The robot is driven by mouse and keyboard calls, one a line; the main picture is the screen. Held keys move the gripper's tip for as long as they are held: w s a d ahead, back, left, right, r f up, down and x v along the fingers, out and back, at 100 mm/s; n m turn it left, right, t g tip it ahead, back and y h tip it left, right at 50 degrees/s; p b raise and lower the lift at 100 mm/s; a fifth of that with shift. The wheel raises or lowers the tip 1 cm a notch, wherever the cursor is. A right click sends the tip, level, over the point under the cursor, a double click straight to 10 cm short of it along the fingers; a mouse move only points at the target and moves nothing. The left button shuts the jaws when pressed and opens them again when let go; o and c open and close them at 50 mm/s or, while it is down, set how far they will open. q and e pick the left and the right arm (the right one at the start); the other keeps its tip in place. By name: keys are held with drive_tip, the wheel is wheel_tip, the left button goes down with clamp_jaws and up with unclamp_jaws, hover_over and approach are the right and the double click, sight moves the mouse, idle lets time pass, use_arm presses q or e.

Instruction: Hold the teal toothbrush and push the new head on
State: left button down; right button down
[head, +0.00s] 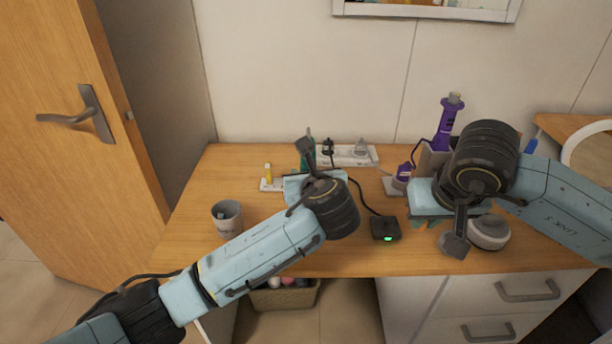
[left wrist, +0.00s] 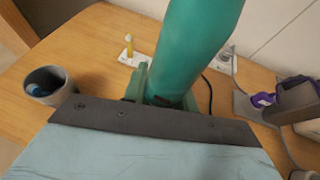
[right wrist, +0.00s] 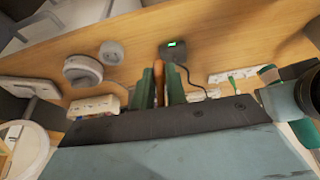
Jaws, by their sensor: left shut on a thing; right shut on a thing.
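The teal toothbrush (left wrist: 195,45) stands large and close in the left wrist view. My left gripper (left wrist: 165,92) is shut on it and holds it roughly upright. In the head view only part of the toothbrush (head: 307,150) shows behind my left wrist. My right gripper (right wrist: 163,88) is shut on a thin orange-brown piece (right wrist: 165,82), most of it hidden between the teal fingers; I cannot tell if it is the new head. In the head view the right gripper hangs over the right side of the table, apart from the toothbrush.
A grey cup (head: 227,222) stands at left on the wooden table. A small yellow item (head: 268,172) stands at the back. A black box (head: 386,229) with a green light lies between the arms. A white round jar (head: 488,232) and purple device (head: 446,125) are at right.

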use_arm(q)
drive_tip(key=shift+f, duration=0.1)
